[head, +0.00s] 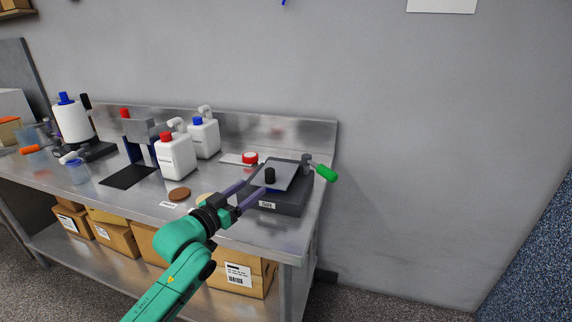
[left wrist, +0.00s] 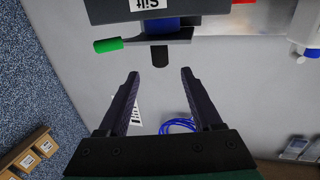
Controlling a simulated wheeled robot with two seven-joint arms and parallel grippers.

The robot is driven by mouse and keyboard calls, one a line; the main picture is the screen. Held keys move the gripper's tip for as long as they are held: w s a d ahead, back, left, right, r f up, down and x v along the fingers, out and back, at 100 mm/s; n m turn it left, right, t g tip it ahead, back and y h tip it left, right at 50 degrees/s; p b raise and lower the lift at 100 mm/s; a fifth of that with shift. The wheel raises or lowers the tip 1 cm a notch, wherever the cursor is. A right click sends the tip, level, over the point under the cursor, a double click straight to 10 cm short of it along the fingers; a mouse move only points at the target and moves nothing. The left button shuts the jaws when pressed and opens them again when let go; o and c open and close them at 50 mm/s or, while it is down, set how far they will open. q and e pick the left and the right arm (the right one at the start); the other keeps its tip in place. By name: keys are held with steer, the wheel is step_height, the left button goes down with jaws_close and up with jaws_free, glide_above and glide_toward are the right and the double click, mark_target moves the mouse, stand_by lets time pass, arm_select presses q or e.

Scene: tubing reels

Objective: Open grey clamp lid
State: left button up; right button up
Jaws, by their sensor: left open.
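The grey clamp (head: 285,200) sits at the right end of the steel table, with a label on its front. A green handle (head: 326,174) sticks out on the right. My left gripper (head: 257,180) is open and reaches in from the left front, its fingers near the knob. In the left wrist view, the clamp (left wrist: 110,11) appears upside down and the knob (left wrist: 159,56) lies just beyond the fingertips, between their lines. The knob is not gripped. My right gripper is not in view.
White jugs (head: 175,155) with red and blue caps stand left of the clamp. A red-capped item (head: 250,158) lies behind it, and a brown disc (head: 179,194) lies at the front. Cardboard boxes (head: 240,277) fill the lower shelf. The wall is close behind.

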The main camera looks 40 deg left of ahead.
arm_select(q)
steer(key=w, duration=0.1)
steer(key=w+r+p, duration=0.1)
steer(key=w, duration=0.1)
steer(key=shift+w+a+r, duration=0.1)
steer(key=p, duration=0.1)
glide_toward(276, 168)
steer(key=w+d+r, duration=0.1)
steer(key=w+r, duration=0.1)
steer(key=w, duration=0.1)
steer(key=w+d+r, duration=0.1)
steer(key=w, duration=0.1)
steer(key=shift+w+d+r, duration=0.1)
steer(key=shift+d, duration=0.25)
steer(key=shift+w, duration=0.35)
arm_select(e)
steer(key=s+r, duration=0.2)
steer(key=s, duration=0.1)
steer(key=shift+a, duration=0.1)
arm_select(q)
steer(key=shift+c, duration=0.3)
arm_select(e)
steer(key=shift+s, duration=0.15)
arm_select(q)
steer(key=c, duration=1)
